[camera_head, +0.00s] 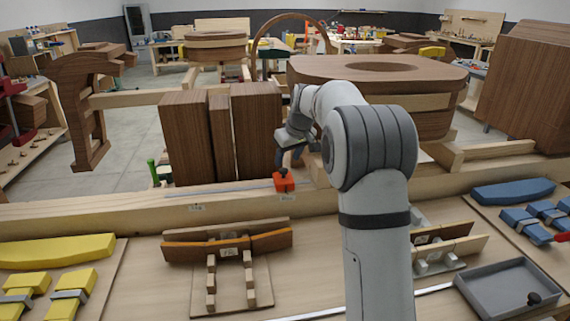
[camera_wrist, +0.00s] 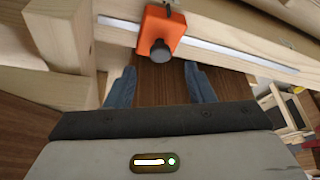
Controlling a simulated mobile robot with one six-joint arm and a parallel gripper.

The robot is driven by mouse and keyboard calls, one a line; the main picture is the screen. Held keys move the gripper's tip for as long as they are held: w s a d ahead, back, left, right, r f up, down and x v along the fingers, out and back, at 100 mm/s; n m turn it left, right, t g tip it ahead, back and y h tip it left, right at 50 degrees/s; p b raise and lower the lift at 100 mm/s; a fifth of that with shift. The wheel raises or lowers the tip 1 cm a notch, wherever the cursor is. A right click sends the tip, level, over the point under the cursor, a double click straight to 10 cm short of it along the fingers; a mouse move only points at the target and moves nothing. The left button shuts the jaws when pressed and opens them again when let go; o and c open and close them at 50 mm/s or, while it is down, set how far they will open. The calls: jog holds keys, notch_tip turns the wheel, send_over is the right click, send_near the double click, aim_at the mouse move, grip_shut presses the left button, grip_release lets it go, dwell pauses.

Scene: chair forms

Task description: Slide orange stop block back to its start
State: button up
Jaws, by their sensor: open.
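The orange stop block (camera_head: 284,182) sits on the pale wooden beam (camera_head: 110,213), at the right end of the visible part of a thin metal strip (camera_head: 215,190). It has a dark round knob. In the wrist view the orange block (camera_wrist: 156,29) is at the top centre, with the metal strip (camera_wrist: 235,52) running past it. My gripper (camera_wrist: 161,78) is open, its two blue fingers apart and short of the block, with nothing between them. In the head view my gripper (camera_head: 292,155) is just above and behind the block, partly hidden by my arm.
Brown wooden blocks (camera_head: 252,128) stand behind the beam, left of my gripper. A large brown seat form (camera_head: 330,70) is behind my arm. Small labels (camera_head: 196,207) mark the beam's front. Clamped slats (camera_head: 228,240), yellow parts (camera_head: 55,252) and a grey tray (camera_head: 508,286) lie in front.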

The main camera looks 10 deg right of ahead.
aim_at(284, 169)
jog(key=x, duration=0.5)
jog(key=shift+p, duration=0.4)
jog(key=shift+r, duration=0.1)
grip_shut()
jog(key=shift+d, duration=0.1)
